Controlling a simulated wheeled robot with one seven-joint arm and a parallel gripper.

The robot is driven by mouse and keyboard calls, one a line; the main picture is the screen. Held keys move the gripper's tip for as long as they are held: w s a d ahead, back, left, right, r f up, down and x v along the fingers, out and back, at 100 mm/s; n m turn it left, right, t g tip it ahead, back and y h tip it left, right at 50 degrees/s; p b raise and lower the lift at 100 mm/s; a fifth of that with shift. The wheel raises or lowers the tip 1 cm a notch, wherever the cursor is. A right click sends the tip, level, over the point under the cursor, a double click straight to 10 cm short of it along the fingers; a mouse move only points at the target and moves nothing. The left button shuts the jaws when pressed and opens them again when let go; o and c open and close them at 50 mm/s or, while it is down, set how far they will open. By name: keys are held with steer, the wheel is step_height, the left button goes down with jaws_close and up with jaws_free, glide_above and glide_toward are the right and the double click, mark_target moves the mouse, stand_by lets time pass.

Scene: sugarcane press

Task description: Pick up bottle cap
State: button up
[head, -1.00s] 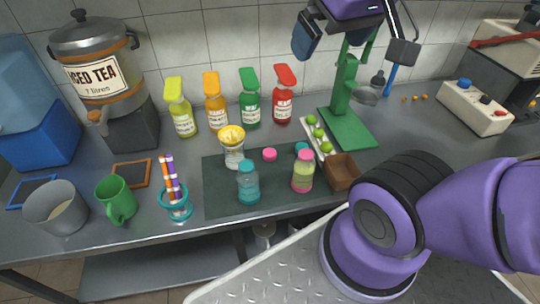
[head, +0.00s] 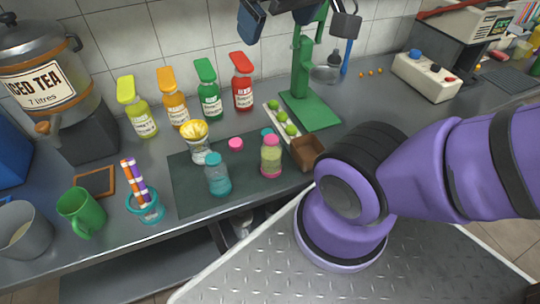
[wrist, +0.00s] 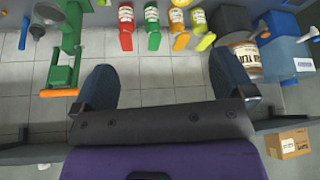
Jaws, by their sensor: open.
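A pink bottle cap (head: 236,144) lies on the dark mat (head: 190,190) on the counter. A teal cap (head: 267,132) lies farther right, partly hidden behind a bottle. My gripper (head: 298,26) is at the top edge of the head view, high above the counter and well away from the caps. In the wrist view, its two fingers (wrist: 165,78) are spread with nothing between them. No loose cap can be made out in that view.
A cup with a yellow top (head: 195,140) stands left of the pink cap. Several sauce bottles (head: 209,95) line the wall. A green press stand (head: 308,90), a tray of green fruit (head: 284,122) and a brown box (head: 306,152) stand to the right.

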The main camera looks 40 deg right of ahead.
steer(key=shift+w, duration=0.1)
steer(key=c, duration=0.4)
steer(key=shift+o, duration=0.2)
steer(key=m+g, duration=0.5)
steer(key=m, duration=0.3)
glide_above(235, 142)
step_height(235, 142, down, 37)
steer(key=shift+d+f, duration=0.1)
steer(key=shift+f, duration=5.8)
